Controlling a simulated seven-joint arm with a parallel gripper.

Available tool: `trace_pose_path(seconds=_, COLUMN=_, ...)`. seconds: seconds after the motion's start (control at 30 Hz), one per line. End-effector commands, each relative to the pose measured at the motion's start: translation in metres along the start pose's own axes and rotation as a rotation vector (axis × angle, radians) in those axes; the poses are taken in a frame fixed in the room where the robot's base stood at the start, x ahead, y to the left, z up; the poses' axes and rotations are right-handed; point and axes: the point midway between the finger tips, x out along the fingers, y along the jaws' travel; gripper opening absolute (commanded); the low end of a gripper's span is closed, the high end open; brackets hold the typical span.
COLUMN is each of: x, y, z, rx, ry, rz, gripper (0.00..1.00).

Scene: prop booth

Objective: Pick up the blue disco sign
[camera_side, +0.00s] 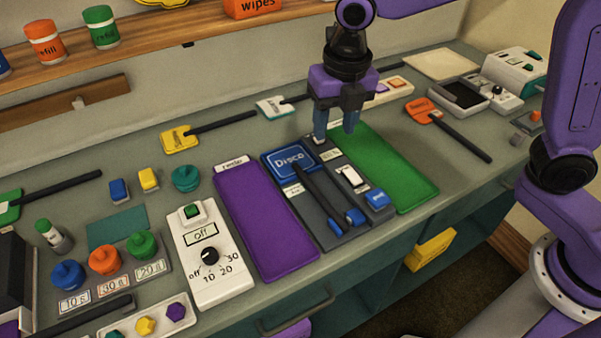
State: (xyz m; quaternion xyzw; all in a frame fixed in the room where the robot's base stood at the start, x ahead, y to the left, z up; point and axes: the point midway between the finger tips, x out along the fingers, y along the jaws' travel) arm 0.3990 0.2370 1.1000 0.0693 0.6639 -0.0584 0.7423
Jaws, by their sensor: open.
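The blue disco sign (290,160) has a blue head lettered "Disco" and a dark handle that runs toward the front of the counter. It lies on a dark grey panel (313,208) between a purple mat and a green mat. My gripper (336,132) points down just to the right of the sign's blue head, over the back of the dark panel and the green mat's edge. Its blue fingertips are apart with nothing seen between them. I cannot tell how high the fingertips are above the panel.
The purple mat (262,222) and green mat (392,172) flank the panel. A white timer box (207,255) stands left. Yellow (180,139), white (273,106) and orange (424,111) signs lie around. A wooden shelf (160,42) runs along the back wall.

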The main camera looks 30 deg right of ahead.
Motion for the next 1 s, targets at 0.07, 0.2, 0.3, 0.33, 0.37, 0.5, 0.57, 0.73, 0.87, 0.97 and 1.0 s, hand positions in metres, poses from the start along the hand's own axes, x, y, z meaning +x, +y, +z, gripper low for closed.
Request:
trace_pose_path(seconds=0.07, x=0.002, y=0.009, z=0.009, rx=-0.082, ry=-0.004, rz=-0.003, gripper=0.47)
trace_pose_path(seconds=0.2, x=0.004, y=0.015, z=0.016, rx=-0.166, ry=-0.008, rz=-0.005, gripper=0.47)
trace_pose_path(seconds=0.3, x=0.010, y=0.016, z=0.018, rx=-0.183, ry=-0.009, rz=-0.006, gripper=0.47)
trace_pose_path(seconds=0.33, x=0.013, y=0.016, z=0.018, rx=-0.184, ry=-0.008, rz=-0.007, gripper=0.47)
trace_pose_path(seconds=0.37, x=0.018, y=0.015, z=0.018, rx=-0.185, ry=-0.007, rz=-0.008, gripper=0.47)
trace_pose_path(seconds=0.5, x=0.043, y=0.015, z=0.017, rx=-0.184, ry=-0.005, rz=-0.009, gripper=0.47)
trace_pose_path(seconds=0.57, x=0.055, y=0.015, z=0.017, rx=-0.184, ry=-0.005, rz=-0.009, gripper=0.47)
trace_pose_path(seconds=0.73, x=0.087, y=0.015, z=0.018, rx=-0.182, ry=-0.005, rz=-0.009, gripper=0.47)
trace_pose_path(seconds=0.87, x=0.108, y=0.015, z=0.018, rx=-0.182, ry=-0.007, rz=-0.008, gripper=0.47)
trace_pose_path(seconds=0.97, x=0.119, y=0.015, z=0.018, rx=-0.182, ry=-0.008, rz=-0.007, gripper=0.47)
trace_pose_path(seconds=1.0, x=0.122, y=0.015, z=0.018, rx=-0.182, ry=-0.008, rz=-0.007, gripper=0.47)
